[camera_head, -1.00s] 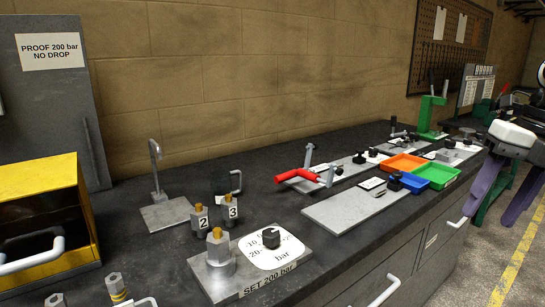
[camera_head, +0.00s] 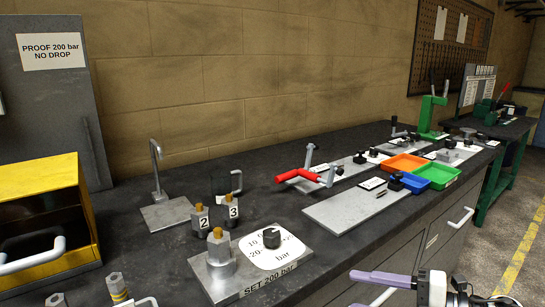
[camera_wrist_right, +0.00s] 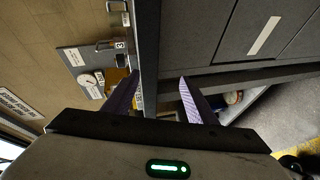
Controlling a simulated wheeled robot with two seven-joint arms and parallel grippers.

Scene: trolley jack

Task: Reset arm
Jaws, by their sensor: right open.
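My right gripper (camera_head: 352,290) is at the bottom right of the head view, in front of the bench's drawer side, its purple fingers pointing left. In the right wrist view the same gripper (camera_wrist_right: 158,88) is open, with nothing between its fingers. The bench edge passes beyond the gap. My left gripper is not in view. A red-handled tool (camera_head: 300,175) sits farther back.
A yellow open-fronted box (camera_head: 40,185) with a handle stands at the left. Numbered fittings 2 (camera_head: 200,218) and 3 (camera_head: 231,208) stand near the block. Orange, blue and green trays (camera_head: 437,176) lie farther right. Drawer handles (camera_head: 461,218) stick out from the bench front.

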